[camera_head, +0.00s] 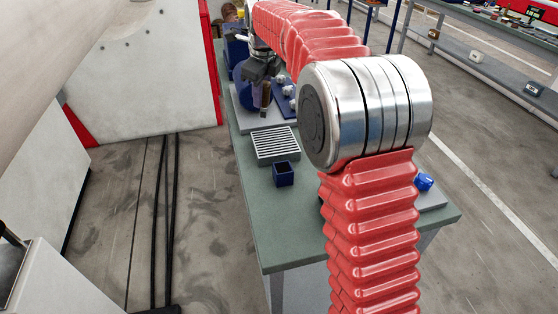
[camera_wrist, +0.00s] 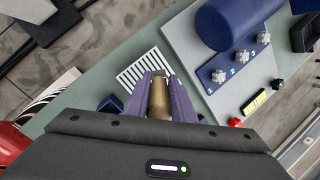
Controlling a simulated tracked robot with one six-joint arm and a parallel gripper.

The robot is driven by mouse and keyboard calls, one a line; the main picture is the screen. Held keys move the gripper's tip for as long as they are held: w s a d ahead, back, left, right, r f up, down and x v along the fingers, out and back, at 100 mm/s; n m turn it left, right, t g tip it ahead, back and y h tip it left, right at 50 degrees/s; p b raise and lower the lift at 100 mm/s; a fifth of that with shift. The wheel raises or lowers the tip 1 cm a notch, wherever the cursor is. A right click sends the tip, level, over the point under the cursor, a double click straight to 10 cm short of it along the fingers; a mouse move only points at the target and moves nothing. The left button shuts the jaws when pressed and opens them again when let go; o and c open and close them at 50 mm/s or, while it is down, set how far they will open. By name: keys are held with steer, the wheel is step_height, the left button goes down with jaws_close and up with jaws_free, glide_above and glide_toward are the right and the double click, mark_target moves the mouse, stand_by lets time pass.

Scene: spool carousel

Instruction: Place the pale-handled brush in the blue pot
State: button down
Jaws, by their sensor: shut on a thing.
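My gripper (camera_head: 265,85) is over the far part of the green table. In the wrist view its purple fingers (camera_wrist: 159,100) are shut on a tan-brown upright piece (camera_wrist: 159,97), which looks like the brush's handle. Its lower part shows dark brown in the head view (camera_head: 265,98); bristles cannot be made out. The blue pot (camera_head: 284,173) is a small, dark blue, square open container on the table, nearer than my gripper and apart from it. In the wrist view the pot (camera_wrist: 110,104) is left of the fingers, partly hidden by my gripper body.
A white slatted grille (camera_head: 276,145) lies between pot and gripper. Beyond it a grey base (camera_wrist: 190,45) carries a large blue drum (camera_wrist: 228,20) and a blue panel with several star knobs (camera_wrist: 242,56). The green table (camera_head: 275,235) is clear in front of the pot.

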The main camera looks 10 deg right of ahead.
steer(key=shift+s+d+r+g, duration=0.15)
steer(key=shift+d+r+g, duration=0.05)
steer(key=shift+r+g, duration=0.15)
steer(key=shift+s+d+r, duration=0.1)
steer(key=shift+s, duration=0.25)
steer(key=s+f+n+g, duration=0.1)
steer(key=s+n, duration=0.1)
steer(key=s, duration=0.4)
steer(key=s+d+f+n+g, duration=0.1)
steer(key=s+f+n+g, duration=0.1)
steer(key=s, duration=0.4)
steer(key=shift+s+n, duration=0.25)
steer(key=shift+n, duration=0.25)
steer(key=shift+f, duration=0.15)
step_height(320, 180, down, 6)
